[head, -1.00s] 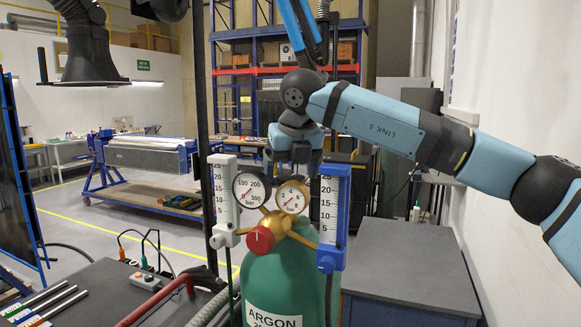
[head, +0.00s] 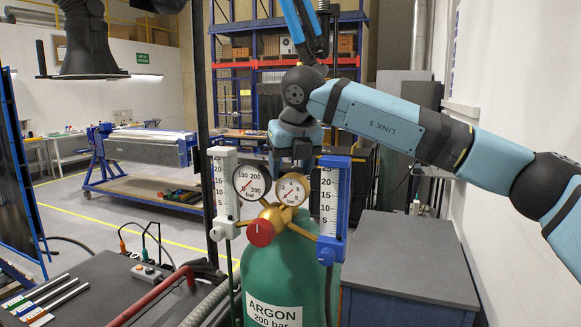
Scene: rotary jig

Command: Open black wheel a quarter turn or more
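A green argon cylinder (head: 280,266) stands upright at the lower middle, with a brass regulator (head: 285,216), two round gauges and a red knob (head: 261,232) at its top. I cannot make out the black wheel; the gauges and my gripper cover the area behind the regulator. My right arm comes in from the right, and my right gripper (head: 293,152) points down just behind and above the gauges. Its fingertips are hidden, so I cannot tell whether it is open or touches anything. My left gripper is not in view.
White-scaled flow tubes stand left (head: 224,190) and right (head: 332,205) of the gauges, close to the gripper. A grey-topped blue cabinet (head: 410,262) stands at the right. A dark bench (head: 100,282) with a red hose lies at lower left.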

